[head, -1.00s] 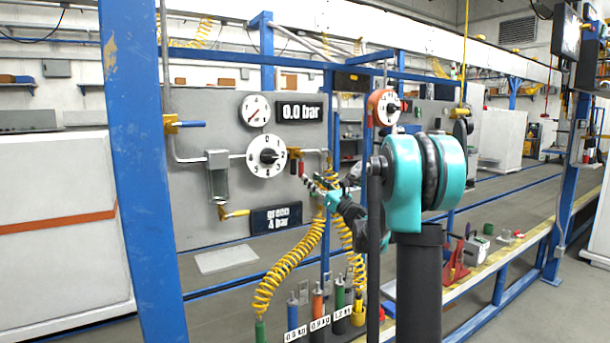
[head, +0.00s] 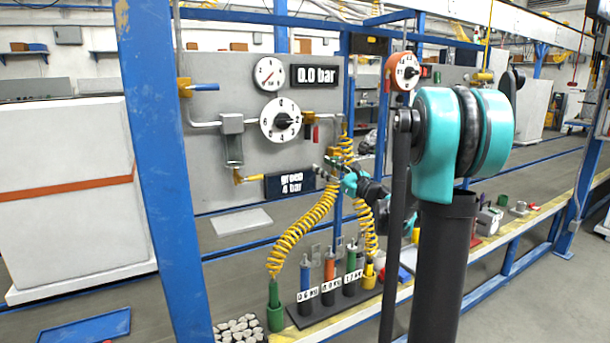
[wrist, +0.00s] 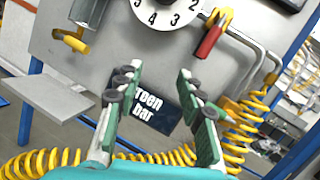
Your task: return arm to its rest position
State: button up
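My arm, with teal joints (head: 436,145) and dark links, reaches toward the grey panel (head: 215,165). My gripper (head: 328,167) is in front of the panel's lower right part, near the yellow coiled hose (head: 310,222). In the wrist view my gripper (wrist: 158,82) has two green fingers with dark pads spread apart and nothing between them. Behind the fingers is the dark "green 4 bar" sign (wrist: 157,104). The red-handled valve (wrist: 209,40) is above the right finger and apart from it. My arm hides part of the scene behind it.
A white dial (head: 281,120), a small gauge (head: 269,74) and a "0.0 bar" display (head: 316,75) are on the panel. Several coloured cylinders (head: 329,280) stand in a rack below. A blue post (head: 160,170) rises at the left. An orange-rimmed scale (head: 404,72) hangs near my arm.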

jog(key=s+a+f+n+g+h, duration=0.35)
jog(key=s+f+n, duration=0.35)
jog(key=s+f, duration=0.3)
jog(key=s+a+f+n+g+h, duration=0.2)
jog(key=s+f+n+g, duration=0.3)
jog(key=s+f+n, duration=0.45)
jog(key=s+d+f+n+g+h, duration=0.1)
jog(key=s+d+f+n+h, duration=0.3)
jog(key=s+d+f, duration=0.2)
jog(key=s+d+f+n+g+h, duration=0.1)
jog(key=s+d+f+n+h, duration=0.2)
jog(key=s+d+f, duration=0.3)
jog(key=s+f+h, duration=0.1)
jog(key=s, duration=0.4)
jog(key=shift+s+d+f+n+g, duration=0.2)
jog(key=shift+d+f+n+g, duration=0.15)
jog(key=shift+d, duration=0.05)
